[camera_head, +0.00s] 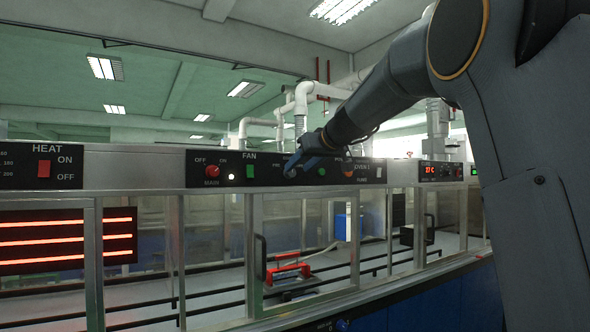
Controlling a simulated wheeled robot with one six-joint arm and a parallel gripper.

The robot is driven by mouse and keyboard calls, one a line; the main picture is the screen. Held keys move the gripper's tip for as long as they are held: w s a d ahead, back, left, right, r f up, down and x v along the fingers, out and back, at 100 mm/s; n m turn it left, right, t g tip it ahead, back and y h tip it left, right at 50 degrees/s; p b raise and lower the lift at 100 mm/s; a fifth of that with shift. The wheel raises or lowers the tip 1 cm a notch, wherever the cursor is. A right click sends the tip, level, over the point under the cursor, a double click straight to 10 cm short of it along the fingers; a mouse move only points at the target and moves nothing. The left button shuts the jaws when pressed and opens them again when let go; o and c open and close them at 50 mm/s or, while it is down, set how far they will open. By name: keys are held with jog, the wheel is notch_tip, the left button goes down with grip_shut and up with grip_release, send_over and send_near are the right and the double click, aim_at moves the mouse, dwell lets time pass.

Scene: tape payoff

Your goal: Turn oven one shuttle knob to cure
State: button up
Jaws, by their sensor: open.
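My gripper (292,164) comes in from the right and is open at the panel's middle. A greyish round knob (290,173) shows just under and behind the fingertips. It looks like the shuttle knob, but its label and pointer direction are too small or covered to read. I cannot tell whether the fingers touch it. The arm also covers part of the panel lettering.
Below is a framed glass door with a black handle (261,258). Glowing red heaters (65,241) are at left.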

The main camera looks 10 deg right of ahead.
aim_at(293, 172)
jog(key=shift+p+x, duration=0.4)
jog(key=shift+x, duration=1.55)
jog(key=shift+f, duration=0.1)
jog(key=c, duration=1.1)
jog(key=shift+o, duration=0.2)
jog(key=shift+m+b, duration=0.3)
jog(key=shift+b, duration=0.15)
jog(key=shift+w+d+f+m+y+b, duration=0.15)
jog(key=shift+m+y+b, duration=0.45)
jog(key=shift+b, duration=0.4)
jog(key=m+y+b, duration=0.1)
jog(key=m+b, duration=0.1)
jog(key=shift+d+g+y+b, duration=0.15)
jog(key=shift+g+y+b, duration=0.15)
jog(key=shift+g+b, duration=0.1)
jog(key=m+y+b, duration=0.2)
jog(key=m+b, duration=0.1)
jog(key=m, duration=0.1)
jog(key=shift+d+f+y, duration=0.1)
jog(key=shift+y, duration=0.3)
jog(key=shift+m, duration=0.4)
